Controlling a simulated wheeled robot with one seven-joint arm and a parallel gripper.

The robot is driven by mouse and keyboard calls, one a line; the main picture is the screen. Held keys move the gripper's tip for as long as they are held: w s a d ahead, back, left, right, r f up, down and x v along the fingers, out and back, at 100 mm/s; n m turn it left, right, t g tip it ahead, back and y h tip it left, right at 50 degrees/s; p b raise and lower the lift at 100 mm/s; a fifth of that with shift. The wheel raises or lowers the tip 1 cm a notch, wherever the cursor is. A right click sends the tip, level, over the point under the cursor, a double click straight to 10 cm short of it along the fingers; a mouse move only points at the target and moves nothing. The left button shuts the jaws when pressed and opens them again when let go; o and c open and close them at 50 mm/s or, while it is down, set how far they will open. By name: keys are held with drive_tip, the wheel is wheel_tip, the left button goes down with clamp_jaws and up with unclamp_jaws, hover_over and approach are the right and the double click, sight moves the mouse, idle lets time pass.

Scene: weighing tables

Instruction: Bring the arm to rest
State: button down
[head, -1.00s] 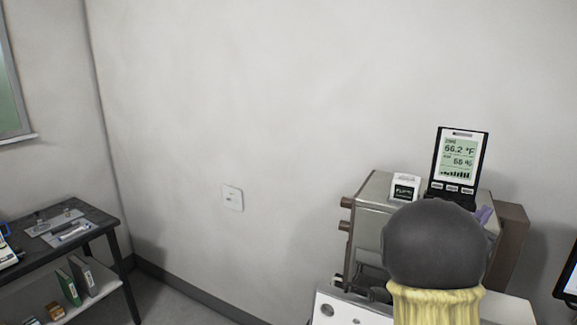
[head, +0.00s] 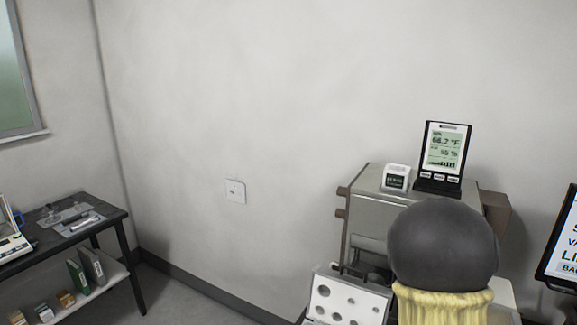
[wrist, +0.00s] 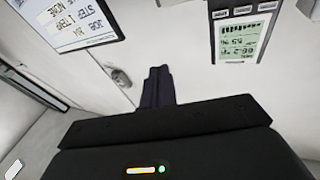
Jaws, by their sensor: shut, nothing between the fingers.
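My gripper (wrist: 157,86) shows in the wrist view as dark fingers close together, beyond the wide black gripper body at the bottom. The fingers are shut with nothing between them, and no object touches them. In the head view my arm appears as a dark round link with a yellow ribbed sleeve at the lower right. It hides part of the grey box-shaped equipment (head: 388,208). The gripper itself is not visible in the head view.
A weather display (head: 444,150) and a small white cube (head: 396,177) stand on the equipment; the display also shows in the wrist view (wrist: 240,38). A screen (head: 566,240) is at the right edge. A dark table (head: 108,212) stands left.

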drive_tip(key=s+a+f+n+g+y, duration=0.15)
drive_tip(key=a+f+n+y, duration=0.45)
drive_tip(key=a+f+y, duration=0.95)
drive_tip(key=s+a+f+n+g, duration=0.3)
drive_tip(key=s+a, duration=0.4)
drive_tip(key=s, duration=0.2)
drive_tip(key=s+a+f+n+g, duration=0.3)
drive_tip(key=s+a+g, duration=0.1)
drive_tip(key=s+a, duration=0.4)
drive_tip(key=shift+s+a+y, duration=0.25)
drive_tip(key=shift+s+y, duration=0.1)
drive_tip(key=shift+s, duration=0.55)
drive_tip(key=shift+f, duration=0.1)
